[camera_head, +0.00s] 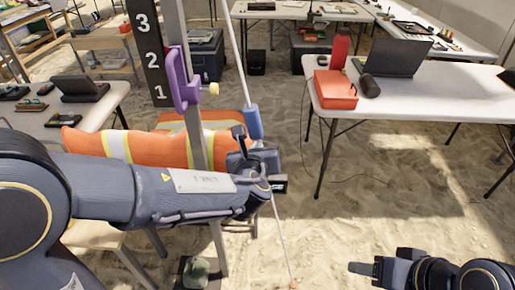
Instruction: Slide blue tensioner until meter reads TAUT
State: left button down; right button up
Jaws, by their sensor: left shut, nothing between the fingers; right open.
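The blue tensioner (254,122) is a small blue cylinder on a thin slanted pale cord. The cord runs from the top of the view down to the sand. My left gripper (239,132) is shut and empty, just left of the tensioner and slightly below its top; I cannot tell whether they touch. My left arm hides part of the cord below it. A small black box with a pale mark (279,184) shows beside my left wrist; I cannot tell if it is the meter, and no reading is legible. My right gripper (370,268) is open and empty at lower right, over sand.
A metal post (196,75) with a black scale (151,50) numbered 1 to 3 and a purple bracket (183,82) stands left of the cord. Orange striped fabric (130,148) lies behind my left arm. A white table (425,98) stands at right. Open sand lies between.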

aim_at(256, 135)
pick_arm(q)
jog(key=shift+a+r+p, duration=0.15)
jog(key=shift+r+p, duration=0.25)
jog(key=shift+r, duration=0.35)
jog(key=shift+a+r+p, duration=0.15)
jog(key=shift+r+p, duration=0.25)
jog(key=shift+r, duration=0.35)
jog(key=shift+f, duration=0.25)
